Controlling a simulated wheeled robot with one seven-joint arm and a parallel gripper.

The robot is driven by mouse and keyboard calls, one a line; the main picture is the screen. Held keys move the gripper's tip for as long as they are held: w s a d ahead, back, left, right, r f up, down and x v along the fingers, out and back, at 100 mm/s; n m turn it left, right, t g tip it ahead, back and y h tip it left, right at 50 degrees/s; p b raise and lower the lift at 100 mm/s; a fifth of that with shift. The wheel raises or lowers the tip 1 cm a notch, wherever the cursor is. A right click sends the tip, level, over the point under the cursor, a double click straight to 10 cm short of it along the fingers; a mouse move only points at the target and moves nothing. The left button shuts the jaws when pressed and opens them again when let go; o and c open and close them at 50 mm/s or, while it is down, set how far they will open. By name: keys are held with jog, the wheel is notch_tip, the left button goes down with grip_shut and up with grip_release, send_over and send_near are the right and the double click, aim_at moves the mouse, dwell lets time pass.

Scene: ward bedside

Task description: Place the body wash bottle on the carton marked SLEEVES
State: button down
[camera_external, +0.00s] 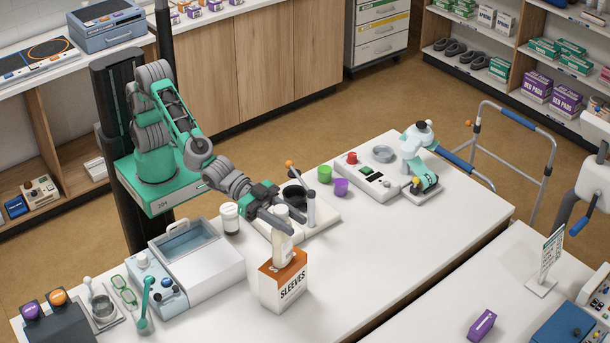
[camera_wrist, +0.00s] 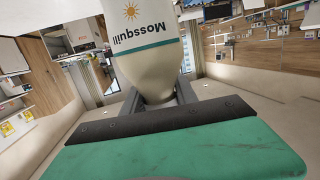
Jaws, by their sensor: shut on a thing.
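The body wash bottle, pale with a teal stripe and a sun mark, is held between the fingers of my gripper (camera_external: 285,222). In the external view the bottle (camera_external: 283,246) looks upright, with its lower end overlapping the top of the carton marked SLEEVES (camera_external: 283,288). I cannot tell whether it touches the carton. In the wrist view the bottle (camera_wrist: 148,62) appears upside down, its label reading "Mossquill". The orange and white carton stands on the white table near its front edge. My gripper is shut on the bottle's upper part.
A lidded blue-grey box (camera_external: 205,283) stands left of the carton. A brown-and-white jar (camera_external: 229,218) and a pale base with a dark round well (camera_external: 322,222) are behind it. Table right of the carton is clear.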

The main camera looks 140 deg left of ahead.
jog(key=shift+f, duration=0.15)
jog(key=c, duration=1)
grip_release()
jog(key=shift+o, duration=0.2)
jog(key=shift+r+p, duration=0.3)
jog(key=b+v, duration=0.4)
jog(key=v, duration=0.8)
jog(key=s+f+m+g+h, duration=0.1)
jog(key=s+f+g, duration=0.5)
jog(key=s, duration=0.9)
jog(key=s+d+f+m+g+h, duration=0.1)
jog(key=s+f+g+h, duration=0.2)
jog(key=s+f, duration=0.9)
jog(key=s+g, duration=0.3)
jog(key=shift+s+d+f+m, duration=0.3)
jog(key=shift+f, duration=0.05)
